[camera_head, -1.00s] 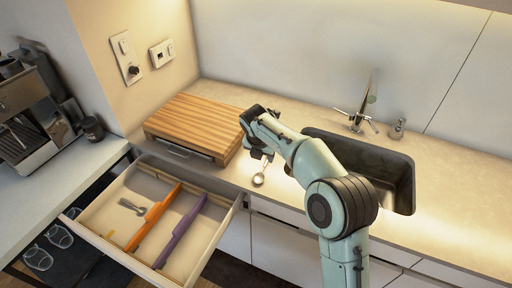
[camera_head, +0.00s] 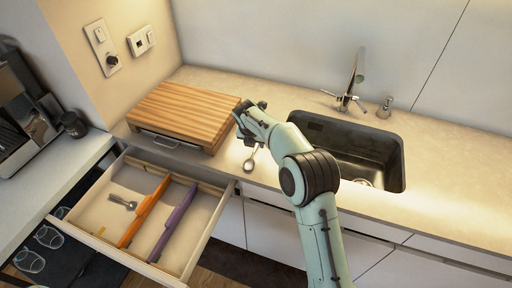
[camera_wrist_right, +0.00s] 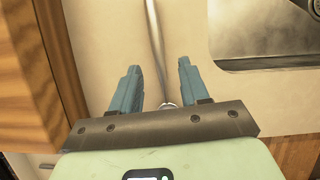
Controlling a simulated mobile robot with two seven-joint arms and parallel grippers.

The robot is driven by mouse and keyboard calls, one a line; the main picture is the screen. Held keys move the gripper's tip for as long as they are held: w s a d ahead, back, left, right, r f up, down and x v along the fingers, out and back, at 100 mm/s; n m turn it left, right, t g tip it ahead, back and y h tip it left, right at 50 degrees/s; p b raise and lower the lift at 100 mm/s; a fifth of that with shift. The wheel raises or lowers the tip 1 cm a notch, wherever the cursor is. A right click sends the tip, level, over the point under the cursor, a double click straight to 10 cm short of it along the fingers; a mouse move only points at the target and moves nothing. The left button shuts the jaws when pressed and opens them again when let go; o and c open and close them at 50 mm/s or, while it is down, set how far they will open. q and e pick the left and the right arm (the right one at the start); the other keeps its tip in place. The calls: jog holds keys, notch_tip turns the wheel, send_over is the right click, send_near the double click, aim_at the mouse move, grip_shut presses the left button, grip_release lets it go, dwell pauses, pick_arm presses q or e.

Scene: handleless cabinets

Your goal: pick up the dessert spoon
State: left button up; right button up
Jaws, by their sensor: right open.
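A metal spoon (camera_head: 249,165) lies on the counter between the cutting board and the sink, its bowl toward the front edge. My right gripper (camera_head: 246,118) is over its handle side, beside the board. In the right wrist view the spoon's handle (camera_wrist_right: 154,30) runs between the two blue fingers of the open right gripper (camera_wrist_right: 158,68). The bowl end is mostly hidden behind the gripper's palm. I cannot tell the height of the fingers above the spoon. My left gripper is not in view.
A thick wooden cutting board (camera_head: 185,112) stands close left of the gripper. The sink (camera_head: 350,150) is to the right. Below, an open drawer (camera_head: 204,238) holds a small metal utensil (camera_head: 122,202) and orange (camera_head: 145,210) and purple (camera_head: 173,222) dividers. The counter right of the sink is clear.

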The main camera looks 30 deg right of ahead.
jog(key=x, duration=0.3)
jog(key=shift+w+r, duration=0.1)
jog(key=shift+w, duration=0.05)
grip_shut()
jog(key=shift+r, duration=0.1)
